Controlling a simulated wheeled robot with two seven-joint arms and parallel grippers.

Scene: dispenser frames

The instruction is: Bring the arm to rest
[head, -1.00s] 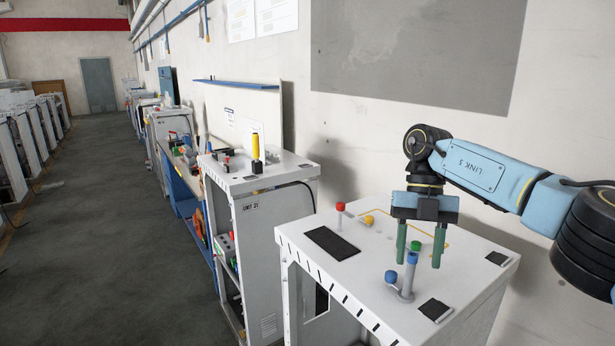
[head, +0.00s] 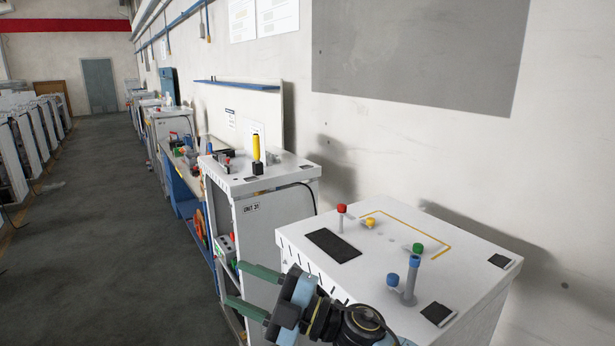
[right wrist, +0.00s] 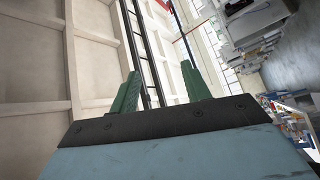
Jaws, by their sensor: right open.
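My right gripper (head: 250,289) is in the lower middle of the head view, in front of the near white cabinet. Its two green fingers are apart, point left and hold nothing. In the right wrist view the same open fingers (right wrist: 160,92) have nothing between them but the wall and ceiling structure behind. My right arm comes up from the bottom edge; most of it is out of the picture. My left gripper is not in view.
The near white cabinet (head: 378,277) carries red, yellow, green and blue capped pegs and a dark pad (head: 333,246). Behind it stands another white cabinet (head: 245,187) with a yellow cylinder (head: 256,146). The floor (head: 110,240) at left is open.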

